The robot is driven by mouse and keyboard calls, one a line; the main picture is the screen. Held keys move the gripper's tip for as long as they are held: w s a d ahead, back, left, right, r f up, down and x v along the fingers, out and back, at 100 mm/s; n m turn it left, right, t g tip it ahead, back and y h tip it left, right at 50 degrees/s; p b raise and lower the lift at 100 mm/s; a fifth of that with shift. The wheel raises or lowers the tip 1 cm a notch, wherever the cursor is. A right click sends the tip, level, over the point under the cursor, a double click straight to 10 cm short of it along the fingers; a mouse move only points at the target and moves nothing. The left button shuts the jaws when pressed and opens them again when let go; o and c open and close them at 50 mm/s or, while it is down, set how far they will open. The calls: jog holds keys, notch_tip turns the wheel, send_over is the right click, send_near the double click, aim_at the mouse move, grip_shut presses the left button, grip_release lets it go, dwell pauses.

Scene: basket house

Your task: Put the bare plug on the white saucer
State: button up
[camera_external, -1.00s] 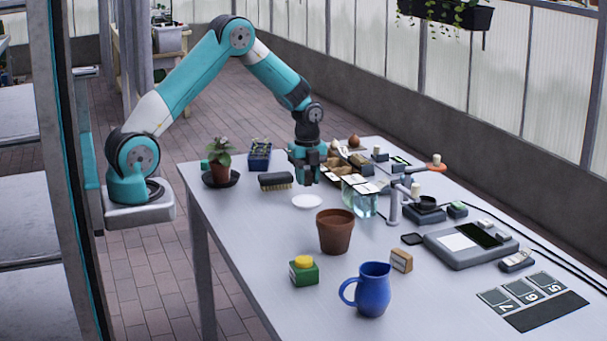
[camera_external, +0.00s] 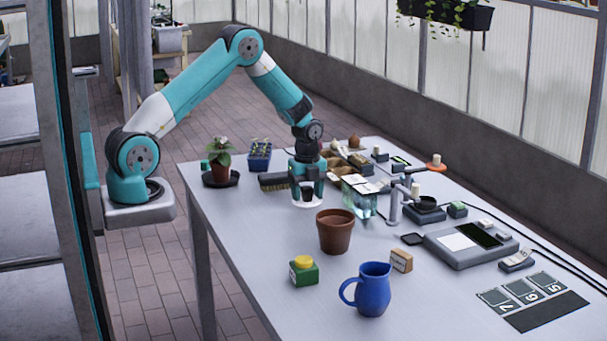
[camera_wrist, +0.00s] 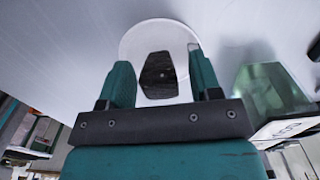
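The white saucer (camera_external: 307,205) lies on the table, right below my gripper (camera_external: 307,195). In the wrist view the pale saucer (camera_wrist: 145,33) shows beyond my fingers. A small dark, faceted piece, which I take to be the bare plug (camera_wrist: 158,75), appears over the saucer between my two fingers (camera_wrist: 160,80). The fingers stand apart, with a pale gap visible between the plug and the right finger. In the external view the fingers partly hide the plug and saucer. I cannot tell exactly how the plug touches the saucer.
A terracotta pot (camera_external: 335,232) stands in front of the saucer. A glass jar (camera_external: 362,200) is close to the right, a brush (camera_external: 274,181) just behind left. A blue jug (camera_external: 373,290) and a green box (camera_external: 303,272) stand nearer. The left front table is clear.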

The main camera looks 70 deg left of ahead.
aim_at(307, 187)
jog(key=s+a+r+n, duration=0.1)
jog(key=s+r+n, duration=0.2)
jog(key=r, duration=0.5)
jog(key=s+r+n, duration=0.2)
jog(key=r, duration=0.7)
jog(key=s+a+r+n+y, duration=0.1)
jog(key=s+r+n+y, duration=0.1)
jog(key=s+n, duration=0.8)
jog(key=s+a+r+n+y, duration=0.2)
jog(key=s+n, duration=0.8)
jog(key=s, duration=0.5)
jog(key=shift+a+r+b, duration=0.3)
jog(key=shift+r, duration=0.5)
